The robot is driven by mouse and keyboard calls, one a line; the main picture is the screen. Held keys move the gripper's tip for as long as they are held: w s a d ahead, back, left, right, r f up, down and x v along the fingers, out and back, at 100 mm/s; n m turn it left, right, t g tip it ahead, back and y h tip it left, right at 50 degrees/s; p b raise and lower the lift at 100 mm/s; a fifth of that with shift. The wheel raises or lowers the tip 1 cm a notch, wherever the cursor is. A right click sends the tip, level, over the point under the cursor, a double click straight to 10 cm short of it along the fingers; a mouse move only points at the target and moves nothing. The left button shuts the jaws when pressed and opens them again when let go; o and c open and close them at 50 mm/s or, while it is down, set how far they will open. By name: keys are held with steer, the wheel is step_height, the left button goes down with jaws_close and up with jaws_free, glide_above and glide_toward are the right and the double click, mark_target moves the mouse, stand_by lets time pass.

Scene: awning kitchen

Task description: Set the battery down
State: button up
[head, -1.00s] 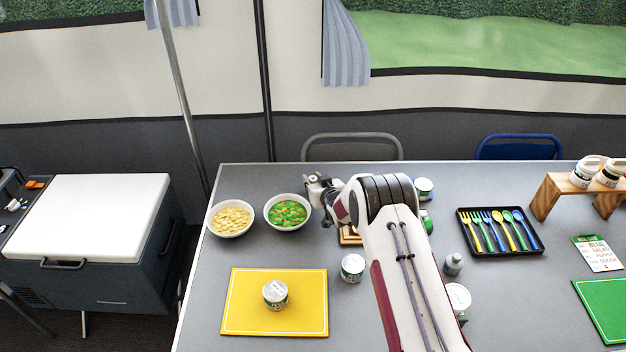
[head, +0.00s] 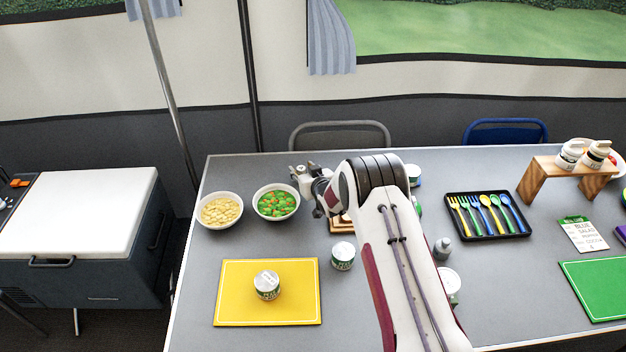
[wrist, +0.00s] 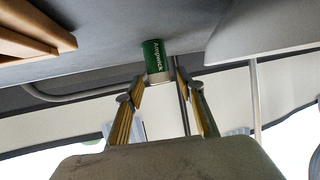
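The battery (wrist: 157,62) is a green cylinder marked "Ampwick" with a pale end, in the wrist view. It shows at the fingertips of my gripper (wrist: 161,80). The fingers lie on either side of it, with what looks like a thin gap at the right one. Whether they press on it is unclear. The grey tabletop (wrist: 110,66) shows behind the battery; I cannot tell whether the battery touches it.
A bowl of pale pieces (head: 220,211) stands at the left. A yellow board (head: 232,305) carries a can (head: 267,286); another can (head: 343,256) stands right of it. A wooden item (head: 341,226) is partly behind my arm. A cutlery tray (head: 486,234) lies right.

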steer(key=v, duration=1)
steer(key=shift+s, duration=0.25)
steer(key=shift+r, duration=0.15)
stand_by(0.7)
steer(key=s+d+r+m+g+h, duration=0.1)
steer(key=s+d+r, duration=0.15)
steer(key=r, duration=0.45)
steer(key=s+d+r+h, duration=0.1)
steer(key=s+d+r, duration=0.15)
steer(key=r, duration=0.55)
steer(key=s+d+r+m+g+h, duration=0.15)
steer(key=s+d+r, duration=0.35)
steer(key=s+r, duration=0.65)
steer(key=s+d+r+m+g, duration=0.1)
steer(key=s+g, duration=0.3)
steer(key=s, duration=3)
steer(key=shift+s+d+r+g+h, duration=0.35)
steer(key=shift+d+r, duration=0.25)
steer(key=shift+r, duration=0.1)
